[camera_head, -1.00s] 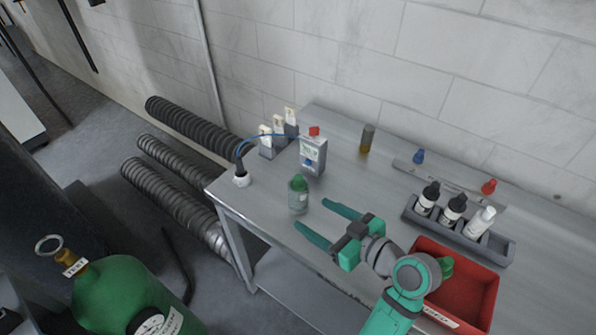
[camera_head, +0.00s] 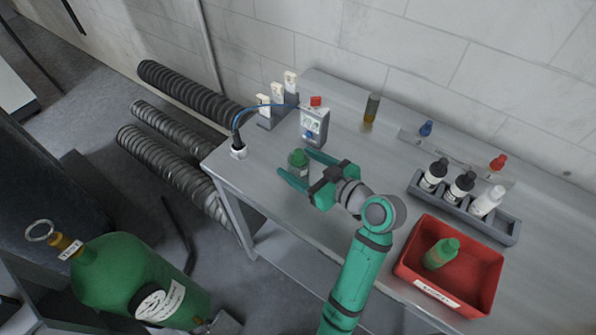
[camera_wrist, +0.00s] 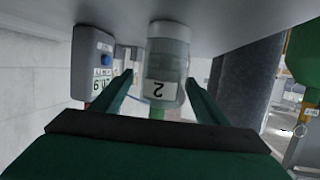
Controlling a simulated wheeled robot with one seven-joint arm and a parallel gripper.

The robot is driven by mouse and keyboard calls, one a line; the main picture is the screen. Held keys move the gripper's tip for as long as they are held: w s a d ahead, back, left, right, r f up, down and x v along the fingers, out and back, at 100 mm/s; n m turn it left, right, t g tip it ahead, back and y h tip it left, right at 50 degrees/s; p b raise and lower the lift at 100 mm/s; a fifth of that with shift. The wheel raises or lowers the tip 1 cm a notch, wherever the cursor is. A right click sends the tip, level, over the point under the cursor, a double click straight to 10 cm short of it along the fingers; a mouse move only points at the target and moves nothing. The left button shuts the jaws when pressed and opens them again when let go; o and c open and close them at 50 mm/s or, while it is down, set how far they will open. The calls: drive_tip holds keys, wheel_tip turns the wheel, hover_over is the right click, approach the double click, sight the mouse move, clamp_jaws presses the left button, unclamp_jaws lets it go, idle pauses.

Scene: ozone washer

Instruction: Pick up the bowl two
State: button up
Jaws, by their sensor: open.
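What the task calls bowl two looks like a small clear jar with a green cap (camera_head: 298,158). It stands upright near the left part of the metal table. In the wrist view the picture is upside down, and the jar (camera_wrist: 168,55) shows a white label with a 2. My gripper (camera_head: 294,163) is open, with one finger on each side of the jar. The wrist view shows the jar between the fingers, with no clear contact on either side.
A grey meter (camera_head: 314,127) stands just behind the jar. A red bin (camera_head: 405,268) holding a green-capped bottle is at the right. A rack (camera_head: 417,190) holds several dropper bottles. A brown vial (camera_head: 371,109) stands at the back. The table (camera_head: 355,150) is clear between them.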

sight(289, 159)
drive_tip(key=x, duration=0.4)
drive_tip(key=shift+a+f, duration=0.1)
drive_tip(key=shift+a, duration=0.1)
drive_tip(key=c, duration=1.3)
